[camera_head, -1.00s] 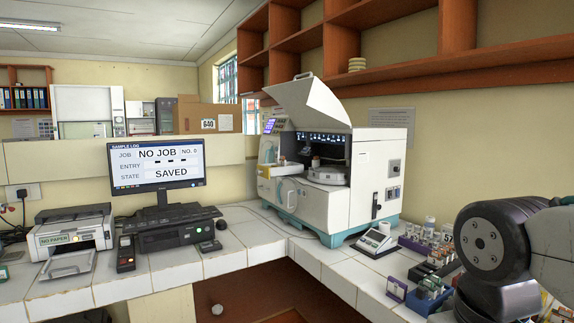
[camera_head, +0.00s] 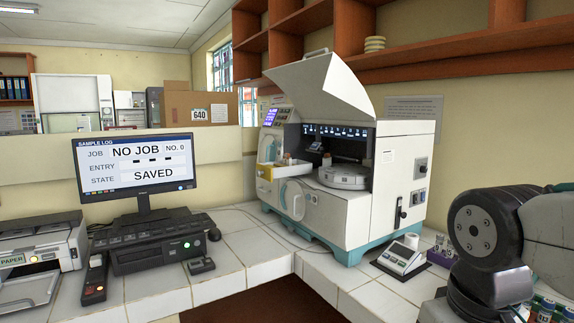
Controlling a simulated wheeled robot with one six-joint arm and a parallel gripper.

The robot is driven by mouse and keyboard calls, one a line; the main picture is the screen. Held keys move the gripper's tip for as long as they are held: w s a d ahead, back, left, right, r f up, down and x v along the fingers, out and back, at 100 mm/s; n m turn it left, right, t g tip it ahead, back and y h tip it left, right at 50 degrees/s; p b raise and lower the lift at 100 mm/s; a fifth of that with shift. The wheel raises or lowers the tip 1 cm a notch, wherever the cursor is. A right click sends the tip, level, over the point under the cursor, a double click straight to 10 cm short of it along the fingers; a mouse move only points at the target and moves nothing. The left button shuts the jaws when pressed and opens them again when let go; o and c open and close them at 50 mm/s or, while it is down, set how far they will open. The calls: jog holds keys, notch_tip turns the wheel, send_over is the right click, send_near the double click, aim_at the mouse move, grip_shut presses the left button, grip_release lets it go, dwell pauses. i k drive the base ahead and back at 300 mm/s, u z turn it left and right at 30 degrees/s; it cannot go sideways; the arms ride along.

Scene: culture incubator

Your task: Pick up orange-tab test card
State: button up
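I cannot make out an orange-tab test card in this view. Part of my arm fills the lower right and hides much of the bench there. My gripper is not in view. A purple rack (camera_head: 440,259) with several small vials shows partly, just left of my arm. More small items (camera_head: 545,306) show at the lower right edge, too cut off to identify.
A white analyser (camera_head: 345,170) with its lid raised stands on the tiled bench. A small white device (camera_head: 400,257) sits at its right. A monitor (camera_head: 138,163), a black unit (camera_head: 155,247) and a printer (camera_head: 40,250) stand left. Shelves hang above.

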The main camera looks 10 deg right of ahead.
aim_at(287, 160)
jog(key=u, duration=0.5)
jog(key=k, duration=0.6)
jog(key=u, duration=0.95)
jog(key=i, duration=1.4)
jog(key=z, duration=0.45)
jog(key=i, duration=0.9)
jog(key=z, duration=1.25)
jog(key=i, duration=0.65)
jog(key=z, duration=0.55)
